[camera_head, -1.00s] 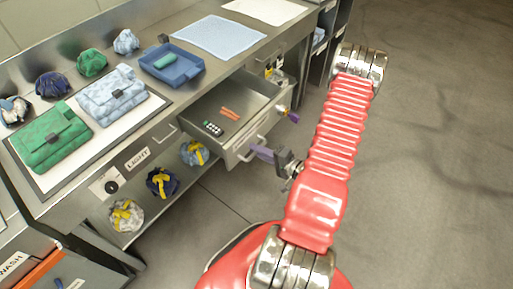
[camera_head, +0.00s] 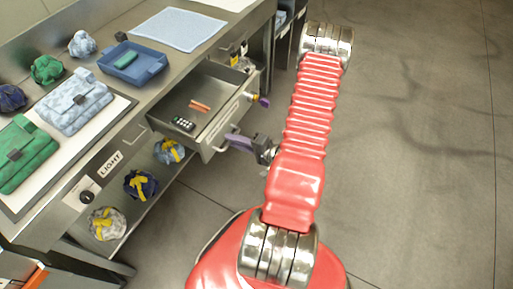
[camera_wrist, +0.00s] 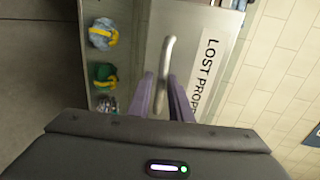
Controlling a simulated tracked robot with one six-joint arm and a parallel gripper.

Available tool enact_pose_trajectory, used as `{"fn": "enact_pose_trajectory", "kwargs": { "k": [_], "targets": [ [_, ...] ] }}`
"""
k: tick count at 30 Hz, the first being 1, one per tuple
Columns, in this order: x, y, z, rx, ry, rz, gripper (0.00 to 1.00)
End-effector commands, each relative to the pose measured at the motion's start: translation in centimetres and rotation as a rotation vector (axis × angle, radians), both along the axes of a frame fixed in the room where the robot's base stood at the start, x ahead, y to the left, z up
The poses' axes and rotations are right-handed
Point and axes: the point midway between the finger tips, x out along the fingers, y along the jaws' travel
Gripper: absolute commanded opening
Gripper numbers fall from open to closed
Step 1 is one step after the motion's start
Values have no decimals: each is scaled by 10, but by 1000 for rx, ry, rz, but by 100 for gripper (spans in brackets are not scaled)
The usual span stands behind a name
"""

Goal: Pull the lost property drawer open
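The lost property drawer (camera_head: 212,140) stands well out from under the steel counter, with its inside showing. In the wrist view its front (camera_wrist: 215,50) bears a white label, cut off, reading "LOST PROP". The metal bar handle (camera_wrist: 168,50) is on that front and also shows in the head view (camera_head: 219,146). My gripper (camera_wrist: 161,85) has its two purple fingers on either side of the handle, with narrow gaps beside the bar, so it looks open. In the head view, one purple finger (camera_head: 240,143) shows at the handle. The fingertips' far sides are hidden.
The drawer holds orange sticks (camera_head: 200,106) and a dark item with pale dots (camera_head: 183,124). Wrapped bundles (camera_head: 140,185) lie on the lower shelf. The floor at right is clear.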

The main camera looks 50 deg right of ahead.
Motion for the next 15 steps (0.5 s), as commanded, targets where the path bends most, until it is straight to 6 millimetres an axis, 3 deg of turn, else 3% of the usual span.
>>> {"fn": "enact_pose_trajectory", "kwargs": {
  "k": [15],
  "targets": [
    [-57,-11,12,0,1,-2,19]
  ]
}}
